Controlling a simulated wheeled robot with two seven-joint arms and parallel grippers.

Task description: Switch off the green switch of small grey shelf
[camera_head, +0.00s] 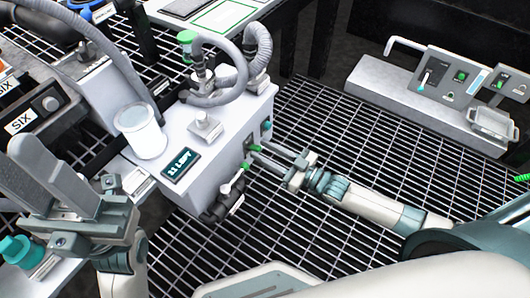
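A small grey box-like unit (215,150) stands in the middle, with a display reading what looks like "11 LEFT" (180,165). Its right side carries small green parts, one of them a green switch (254,148); its on or off position is too small to tell. My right gripper (258,151) reaches in from the right. Its two thin fingers are apart, with the tips at or very near the green part; I cannot tell whether they touch. My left gripper (40,175) is at the lower left, away from the green part; its finger gap is unclear.
A grey ledge (385,82) with panels and a green switch (461,76) is at the upper right. A white cylinder (140,130) and grey hoses (215,90) crowd the unit. Open black floor grating (340,120) lies between unit and ledge.

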